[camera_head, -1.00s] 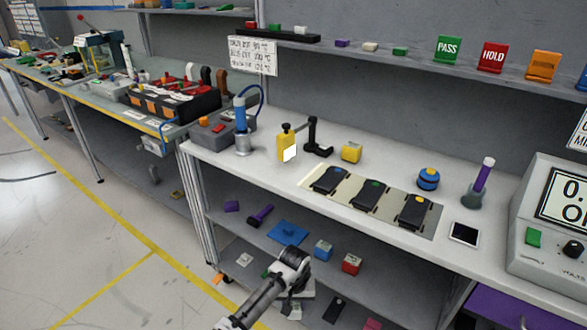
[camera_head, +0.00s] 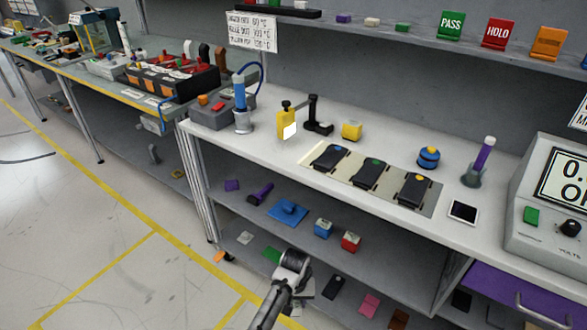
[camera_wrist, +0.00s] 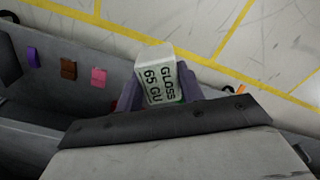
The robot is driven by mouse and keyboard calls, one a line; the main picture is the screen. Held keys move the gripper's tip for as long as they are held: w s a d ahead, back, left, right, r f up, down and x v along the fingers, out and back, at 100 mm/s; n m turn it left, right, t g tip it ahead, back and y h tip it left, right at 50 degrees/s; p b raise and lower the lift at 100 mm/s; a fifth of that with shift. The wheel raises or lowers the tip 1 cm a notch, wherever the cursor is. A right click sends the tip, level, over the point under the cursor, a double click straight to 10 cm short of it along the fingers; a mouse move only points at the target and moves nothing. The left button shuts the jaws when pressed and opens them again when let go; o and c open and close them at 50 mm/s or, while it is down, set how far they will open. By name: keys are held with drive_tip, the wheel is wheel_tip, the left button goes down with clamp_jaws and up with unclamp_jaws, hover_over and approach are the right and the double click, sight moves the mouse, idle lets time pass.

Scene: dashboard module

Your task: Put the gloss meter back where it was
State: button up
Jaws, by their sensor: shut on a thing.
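The gloss meter (camera_wrist: 158,75) is a pale, boxy thing with dark lettering reading GLOSS 65 GU. It shows in the wrist view between the purple-grey fingers of my gripper (camera_wrist: 160,92), which is shut on it. In the head view my gripper (camera_head: 304,288) is low, in front of the bench's bottom shelf, mostly behind my wrist. The gloss meter cannot be made out clearly there.
Colored tags lie below.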

drive_tip(key=shift+w+d+r, duration=0.45)
drive_tip(key=shift+w, duration=0.15)
drive_tip(key=shift+w+d+r, duration=0.4)
drive_tip(key=shift+w, duration=0.15)
drive_tip(key=shift+s+a+f, duration=0.5)
drive_tip(key=shift+s+f, duration=0.05)
drive_tip(key=shift+s, duration=0.25)
drive_tip(key=shift+s+a+f, duration=0.45)
drive_tip(key=shift+s+f, duration=0.1)
drive_tip(key=shift+s, duration=0.2)
